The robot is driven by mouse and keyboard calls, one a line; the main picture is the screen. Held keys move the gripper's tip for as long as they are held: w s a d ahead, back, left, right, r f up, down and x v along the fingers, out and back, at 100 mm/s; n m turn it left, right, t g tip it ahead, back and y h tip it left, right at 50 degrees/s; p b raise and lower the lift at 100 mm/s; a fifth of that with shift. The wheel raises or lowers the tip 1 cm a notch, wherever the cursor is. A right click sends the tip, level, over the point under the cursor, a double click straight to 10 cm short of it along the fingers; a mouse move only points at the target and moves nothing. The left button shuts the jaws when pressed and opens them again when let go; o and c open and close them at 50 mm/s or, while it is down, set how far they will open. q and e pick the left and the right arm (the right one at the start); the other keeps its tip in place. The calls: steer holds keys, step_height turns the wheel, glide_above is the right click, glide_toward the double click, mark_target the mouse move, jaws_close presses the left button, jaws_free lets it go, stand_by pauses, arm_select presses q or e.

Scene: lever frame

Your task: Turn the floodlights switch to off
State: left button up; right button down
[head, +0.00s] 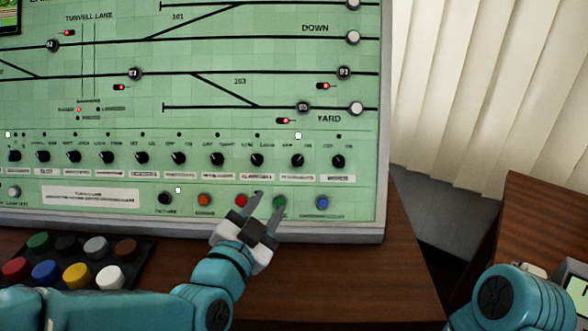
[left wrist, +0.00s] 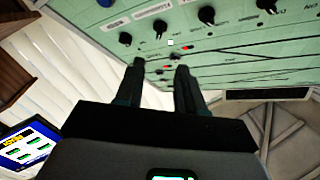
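A row of black rotary switches runs along the lower part of the green panel (head: 225,120). Their labels are blurred; the third switch from the right (head: 257,160) has a long label that may read floodlights, but I cannot be sure. That switch also shows in the left wrist view (left wrist: 207,15). My left gripper (head: 264,206) is open and empty, in front of the push buttons below this switch. Its two fingers point up towards the panel and hold no knob. In the left wrist view the fingers (left wrist: 160,72) are apart. My right gripper is out of view.
Neighbouring knobs (head: 298,160) sit close. A black tray of coloured buttons (head: 141,262) lies on the wooden desk (head: 350,285).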

mark_target(296, 163)
arm_select(q)
steer(key=p+x, duration=0.1)
steer(key=x, duration=1.3)
steer(key=shift+w+d+f, duration=0.1)
steer(key=shift+w+d, duration=0.05)
steer(key=shift+w, duration=0.15)
jaws_close()
